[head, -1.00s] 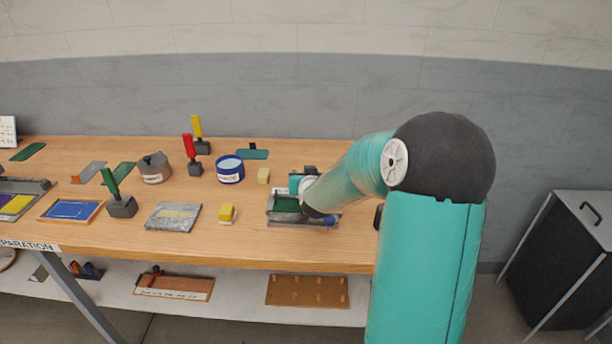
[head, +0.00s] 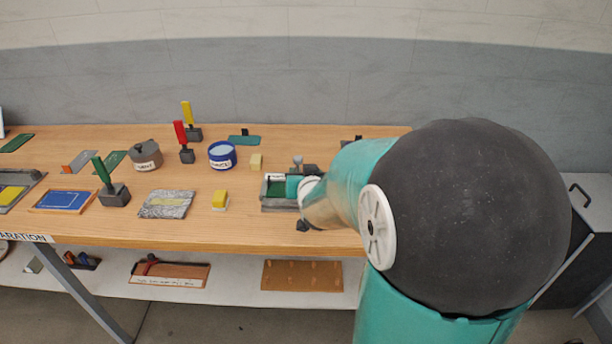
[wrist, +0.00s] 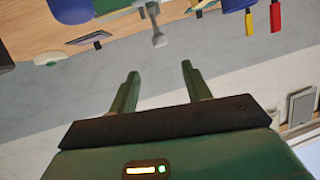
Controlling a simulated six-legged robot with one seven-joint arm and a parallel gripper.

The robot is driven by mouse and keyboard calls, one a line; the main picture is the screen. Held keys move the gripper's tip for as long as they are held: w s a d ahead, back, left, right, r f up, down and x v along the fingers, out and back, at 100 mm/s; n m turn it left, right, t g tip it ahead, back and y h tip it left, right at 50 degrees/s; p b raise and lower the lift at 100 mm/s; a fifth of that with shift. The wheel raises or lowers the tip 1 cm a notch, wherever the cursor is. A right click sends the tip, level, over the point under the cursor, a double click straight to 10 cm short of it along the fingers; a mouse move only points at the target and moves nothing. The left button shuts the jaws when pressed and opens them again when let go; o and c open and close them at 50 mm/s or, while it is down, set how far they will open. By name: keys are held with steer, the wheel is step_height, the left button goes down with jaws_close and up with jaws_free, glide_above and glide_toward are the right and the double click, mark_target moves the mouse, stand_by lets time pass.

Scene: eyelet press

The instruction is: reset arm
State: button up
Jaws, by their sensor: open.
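My gripper (wrist: 158,82) shows in the wrist view with its two green fingers apart and nothing between them. Beyond the fingers are the grey wall and, at the top, the workbench, seen upside down. In the head view my teal arm with its black joint fills the right side and reaches over the bench. The arm hides my fingers there. The eyelet press (head: 275,202), a grey and green device with a small lever, sits on the bench just left of my forearm and is partly hidden by it.
The wooden bench (head: 270,232) holds a blue-and-white tin (head: 222,155), a grey pot (head: 146,155), a yellow block (head: 220,199), a grey slab (head: 167,204) and upright red (head: 181,133), yellow (head: 187,112) and green (head: 102,172) handles. A dark cabinet (head: 560,262) stands at right.

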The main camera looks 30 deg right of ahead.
steer(key=shift+s+a+r, duration=0.2)
steer(key=shift+s+a, duration=0.05)
steer(key=shift+s, duration=0.4)
steer(key=s+a+r+n+g+y, duration=0.35)
steer(key=s+a, duration=0.35)
steer(key=a, duration=0.6)
steer(key=s+a+r+n+g+y, duration=0.2)
steer(key=s+a+g, duration=0.2)
steer(key=s, duration=0.9)
steer(key=a, duration=0.3)
steer(key=shift+s, duration=0.25)
steer(key=shift+d+r, duration=0.1)
steer(key=shift+d, duration=0.05)
